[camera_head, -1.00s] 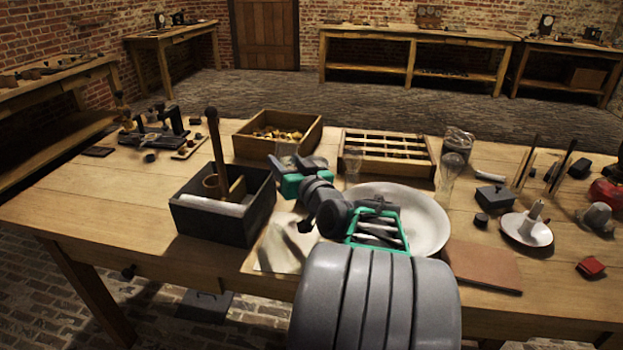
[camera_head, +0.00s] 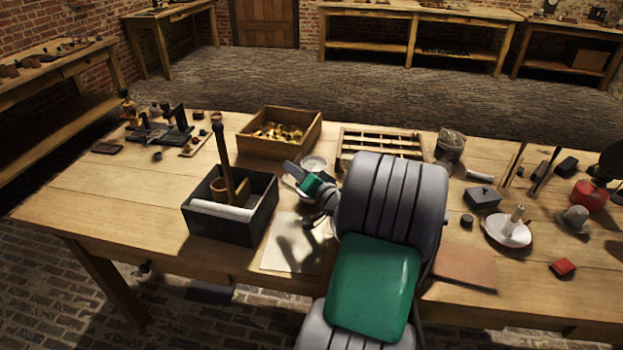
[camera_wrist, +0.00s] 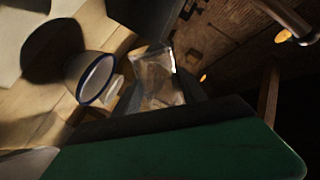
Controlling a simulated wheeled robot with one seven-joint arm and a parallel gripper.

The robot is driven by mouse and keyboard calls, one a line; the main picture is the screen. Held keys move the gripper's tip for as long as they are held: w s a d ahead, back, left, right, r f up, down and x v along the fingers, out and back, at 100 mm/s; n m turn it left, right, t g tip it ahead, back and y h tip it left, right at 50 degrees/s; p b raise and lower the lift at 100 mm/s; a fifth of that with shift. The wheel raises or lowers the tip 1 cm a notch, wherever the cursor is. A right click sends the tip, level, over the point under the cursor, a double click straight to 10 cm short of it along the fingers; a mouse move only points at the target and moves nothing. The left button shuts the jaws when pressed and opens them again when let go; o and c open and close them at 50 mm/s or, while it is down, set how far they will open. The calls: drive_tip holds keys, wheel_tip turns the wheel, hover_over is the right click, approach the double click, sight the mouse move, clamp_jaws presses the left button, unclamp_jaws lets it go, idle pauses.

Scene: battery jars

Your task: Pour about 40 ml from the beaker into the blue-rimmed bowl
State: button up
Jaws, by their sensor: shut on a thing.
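My gripper (camera_head: 297,173) is over the table's middle, partly hidden by my own arm in the head view. In the wrist view it is shut on a clear glass beaker (camera_wrist: 158,78). The wrist picture is rolled strongly to one side, and the beaker's tilt is hard to judge. The blue-rimmed bowl (camera_wrist: 97,78), white with a dark blue edge, shows just left of the beaker in the wrist view. A pale round shape beside my gripper in the head view may be this bowl or the beaker. The liquid level and any stream cannot be made out.
A dark box (camera_head: 232,222) with an upright rod stands left of my gripper. A wooden box of brass pieces (camera_head: 279,133) and a slatted tray (camera_head: 383,141) lie behind. A pale sheet (camera_head: 292,246) lies in front. My arm covers the table's centre.

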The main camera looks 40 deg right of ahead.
drive_tip(key=shift+m+p, duration=0.5)
drive_tip(key=shift+p, duration=0.15)
drive_tip(key=shift+r+p, duration=0.15)
drive_tip(key=shift+p, duration=0.25)
drive_tip(key=shift+r+m+y+p, duration=0.3)
drive_tip(key=shift+m+p, duration=0.4)
drive_tip(key=shift+p, duration=0.35)
drive_tip(key=shift+f+m+p, duration=0.3)
drive_tip(key=shift+m+p, duration=0.1)
drive_tip(key=shift+p, duration=0.05)
drive_tip(key=shift+a, duration=0.2)
drive_tip(key=shift+w+a+f+m+y, duration=0.15)
drive_tip(key=shift+a+m+y, duration=0.15)
drive_tip(key=shift+a, duration=0.7)
drive_tip(key=shift+p, duration=0.3)
drive_tip(key=shift+a+f+m, duration=0.15)
drive_tip(key=shift+m, duration=0.15)
